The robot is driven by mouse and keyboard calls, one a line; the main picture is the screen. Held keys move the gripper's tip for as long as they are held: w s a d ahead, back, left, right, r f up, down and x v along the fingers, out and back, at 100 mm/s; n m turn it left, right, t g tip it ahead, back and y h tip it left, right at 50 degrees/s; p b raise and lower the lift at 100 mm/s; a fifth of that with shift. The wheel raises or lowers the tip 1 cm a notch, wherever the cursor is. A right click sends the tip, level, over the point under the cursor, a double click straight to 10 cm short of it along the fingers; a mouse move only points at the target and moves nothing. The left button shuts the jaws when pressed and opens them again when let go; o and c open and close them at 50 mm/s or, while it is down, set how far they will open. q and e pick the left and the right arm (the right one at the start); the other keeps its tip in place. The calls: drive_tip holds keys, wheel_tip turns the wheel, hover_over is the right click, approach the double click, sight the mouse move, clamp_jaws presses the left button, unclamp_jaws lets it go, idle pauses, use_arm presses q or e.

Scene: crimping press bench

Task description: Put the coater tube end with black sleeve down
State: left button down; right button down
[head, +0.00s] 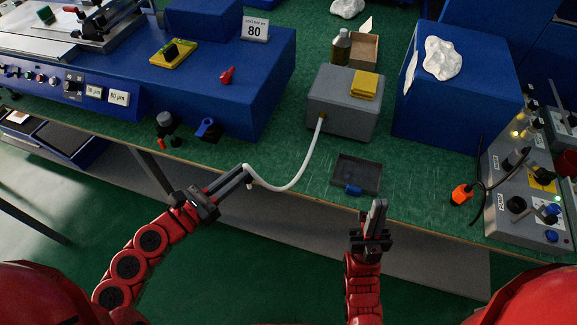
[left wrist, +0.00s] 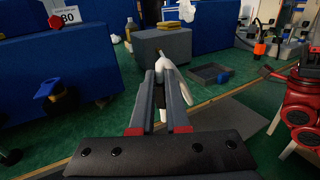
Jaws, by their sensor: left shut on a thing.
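The white coater tube (head: 291,187) runs from the front of a grey box (head: 341,111) in a sagging curve to my left gripper (head: 246,169). My left gripper is shut on the tube near its free end, above the front edge of the bench. In the left wrist view, the white tube (left wrist: 172,74) sits between the fingertips (left wrist: 160,82), with a dark part below that may be the black sleeve. A short white piece hangs below the fingertips. My right gripper (head: 377,215) is empty near the bench front; its finger gap is unclear.
A shallow dark tray (head: 357,173) with a blue item lies on the green bench (head: 225,165), right of the tube. A blue machine (head: 262,85) stands left, and a control panel (head: 520,190) right. A yellow cloth (head: 364,85) lies on the grey box.

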use_arm(q)
drive_tip(key=shift+w+d+f+p, duration=0.35)
drive_tip(key=shift+w+d+f, duration=0.55)
drive_tip(key=shift+w+d, duration=0.95)
drive_tip(key=shift+w+d+f+p, duration=0.35)
drive_tip(key=shift+w+d+f, duration=0.5)
drive_tip(key=shift+w+d, duration=0.95)
drive_tip(key=shift+w+d+f+p, duration=0.35)
drive_tip(key=shift+w+d+f, duration=0.7)
drive_tip(key=shift+w, duration=1.4)
drive_tip(key=shift+d+r, duration=0.15)
drive_tip(key=shift+b, duration=0.3)
drive_tip(key=c, duration=0.9)
unclamp_jaws()
